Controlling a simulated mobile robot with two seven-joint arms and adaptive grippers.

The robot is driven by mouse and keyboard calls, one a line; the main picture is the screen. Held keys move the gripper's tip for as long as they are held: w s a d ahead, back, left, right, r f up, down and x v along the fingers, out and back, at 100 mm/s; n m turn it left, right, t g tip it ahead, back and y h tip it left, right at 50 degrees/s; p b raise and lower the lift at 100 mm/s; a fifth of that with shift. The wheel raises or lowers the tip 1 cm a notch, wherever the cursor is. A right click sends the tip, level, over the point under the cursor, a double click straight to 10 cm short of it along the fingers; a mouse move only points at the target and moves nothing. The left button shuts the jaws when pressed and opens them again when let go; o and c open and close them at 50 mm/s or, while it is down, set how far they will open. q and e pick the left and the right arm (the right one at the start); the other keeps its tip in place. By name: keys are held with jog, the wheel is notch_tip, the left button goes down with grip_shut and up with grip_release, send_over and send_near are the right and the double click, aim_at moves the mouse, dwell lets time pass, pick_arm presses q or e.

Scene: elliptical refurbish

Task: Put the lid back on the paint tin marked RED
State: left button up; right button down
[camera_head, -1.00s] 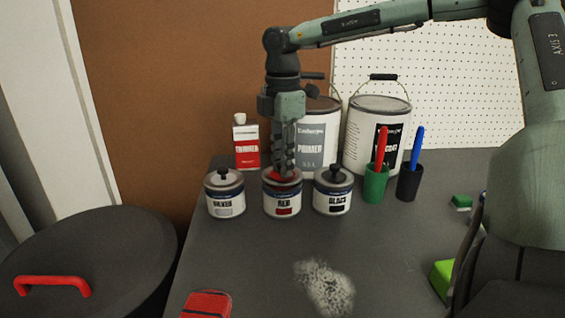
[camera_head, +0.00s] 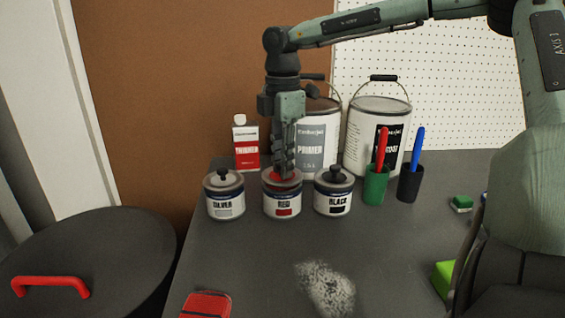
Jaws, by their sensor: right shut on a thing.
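The RED paint tin (camera_head: 283,206) stands upright on the dark bench, between the SILVER tin (camera_head: 226,205) and the BLACK tin (camera_head: 332,203). My right gripper (camera_head: 284,173) points straight down at the middle of the RED tin's top. Its fingers are shut on the lid (camera_head: 268,180), which sits at the tin's mouth with a patch of red at the fingertips. The fingers hide much of the lid, and I cannot tell whether it is fully seated. The other two tins have grey lids with black knobs. My left gripper is not in view.
Behind stand a thinner bottle (camera_head: 246,150), a PRIMER can (camera_head: 318,149) and another large can (camera_head: 362,132). A green cup (camera_head: 375,188) and a black cup (camera_head: 409,187) hold handles to the right. A red block (camera_head: 207,305) lies at the front left.

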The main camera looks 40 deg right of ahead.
jog(key=shift+f+b, duration=0.2)
jog(key=shift+b, duration=0.2)
jog(key=shift+b, duration=0.3)
dwell(0.8)
dwell(0.3)
jog(key=c, duration=0.8)
grip_release()
jog(key=shift+c, duration=0.2)
jog(key=shift+r, duration=0.2)
jog(key=shift+r+p, duration=1.9)
jog(key=shift+r, duration=1.45)
jog(key=shift+c, duration=0.2)
